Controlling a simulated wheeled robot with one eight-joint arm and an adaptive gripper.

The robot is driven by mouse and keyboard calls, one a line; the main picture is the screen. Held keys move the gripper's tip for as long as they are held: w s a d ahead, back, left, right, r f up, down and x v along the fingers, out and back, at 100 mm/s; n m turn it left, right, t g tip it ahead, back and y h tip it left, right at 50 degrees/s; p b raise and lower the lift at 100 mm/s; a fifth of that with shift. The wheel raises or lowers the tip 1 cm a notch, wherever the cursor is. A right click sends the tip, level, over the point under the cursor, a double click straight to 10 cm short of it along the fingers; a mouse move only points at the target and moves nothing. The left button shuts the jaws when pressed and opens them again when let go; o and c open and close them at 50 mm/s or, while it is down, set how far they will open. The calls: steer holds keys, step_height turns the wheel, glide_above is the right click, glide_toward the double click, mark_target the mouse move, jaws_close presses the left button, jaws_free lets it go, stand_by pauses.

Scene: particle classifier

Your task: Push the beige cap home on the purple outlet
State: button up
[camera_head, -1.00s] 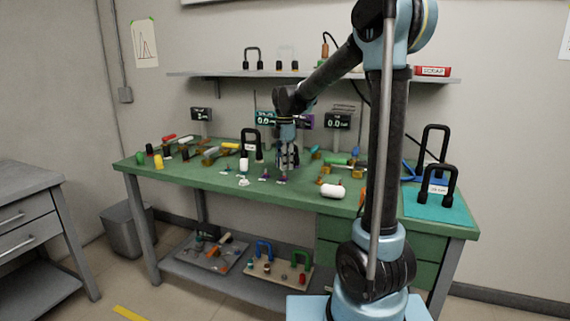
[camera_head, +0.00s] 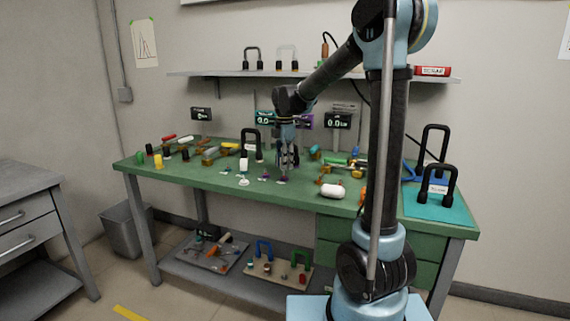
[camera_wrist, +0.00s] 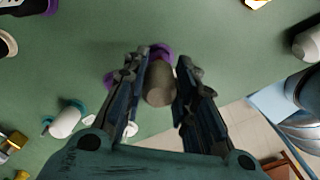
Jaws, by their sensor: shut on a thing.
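The beige cap (camera_wrist: 159,86) shows in the wrist view as a greyish-beige cylinder between the fingers. My gripper (camera_wrist: 168,68) is shut on it. A purple piece (camera_wrist: 161,50), which looks like the purple outlet, shows just beyond the cap's far end; the cap and finger partly hide it. I cannot tell whether the cap is seated. More purple (camera_wrist: 109,79) shows beside the left finger. In the head view my gripper (camera_head: 288,160) points down over the bench, just above a small purple base (camera_head: 282,179). The cap is too small to make out there.
On the green bench (camera_head: 215,182), a white-and-teal cylinder (camera_wrist: 66,121) lies left of the gripper in the wrist view. A white rounded cylinder (camera_head: 332,191) lies to the right in the head view. A black handle (camera_head: 250,140) stands close on the left.

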steer(key=shift+f, duration=1.7)
steer(key=o, duration=1)
steer(key=shift+o, duration=0.2)
steer(key=shift+r, duration=0.1)
step_height(320, 180, up, 12)
steer(key=shift+w+f, duration=0.1)
steer(key=shift+f, duration=0.05)
